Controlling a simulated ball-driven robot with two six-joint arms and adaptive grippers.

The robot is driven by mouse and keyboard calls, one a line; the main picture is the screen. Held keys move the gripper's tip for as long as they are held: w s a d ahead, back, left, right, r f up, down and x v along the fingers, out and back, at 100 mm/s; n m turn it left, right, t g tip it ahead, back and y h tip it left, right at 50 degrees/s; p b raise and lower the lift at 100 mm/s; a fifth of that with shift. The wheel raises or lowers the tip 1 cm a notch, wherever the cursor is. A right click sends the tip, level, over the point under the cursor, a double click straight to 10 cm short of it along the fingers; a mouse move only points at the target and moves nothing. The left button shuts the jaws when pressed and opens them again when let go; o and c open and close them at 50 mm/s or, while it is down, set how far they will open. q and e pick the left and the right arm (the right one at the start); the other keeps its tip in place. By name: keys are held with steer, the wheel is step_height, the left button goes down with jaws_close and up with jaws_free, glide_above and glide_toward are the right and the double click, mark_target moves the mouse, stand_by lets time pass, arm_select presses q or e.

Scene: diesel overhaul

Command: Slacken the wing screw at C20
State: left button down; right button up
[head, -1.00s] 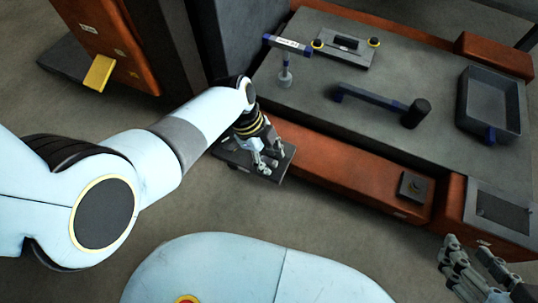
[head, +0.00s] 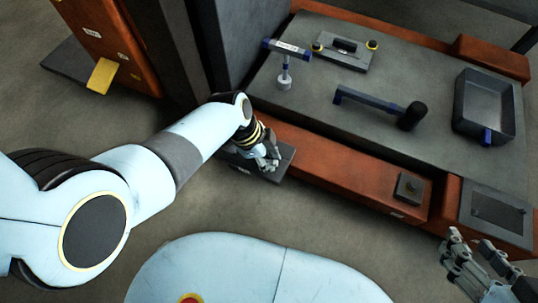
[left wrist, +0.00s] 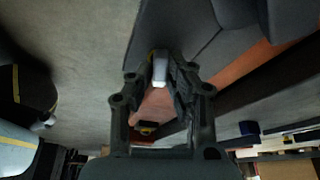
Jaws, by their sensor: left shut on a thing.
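My left gripper (head: 270,162) reaches down to a dark plate (head: 281,172) beside the orange base of the bench. In the left wrist view its fingers (left wrist: 160,84) are closed on a small pale piece (left wrist: 160,70), which I take to be the wing screw. The fingers hide most of it, and its turn angle cannot be told. A small pale label on the plate is too small to read. My right gripper (head: 482,262) is at the lower right, fingers apart and empty, away from the plate.
The grey bench top (head: 310,110) holds a T-handled tool (head: 286,60), a plate with yellow-ringed knobs (head: 343,50), a blue-and-black handle tool (head: 375,104) and a dark tray (head: 486,105). A small square block (head: 408,188) sits on the orange ledge. Floor in front is clear.

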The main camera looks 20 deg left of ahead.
arm_select(q)
steer(key=shift+n, duration=0.3)
steer(key=shift+r+n+t+p, duration=0.2)
steer(key=shift+n+t+p, duration=0.3)
steer(key=shift+n, duration=0.7)
steer(key=shift+f+n+t+y, duration=0.15)
steer(key=shift+n+t+y, duration=0.25)
steer(key=shift+n, duration=0.8)
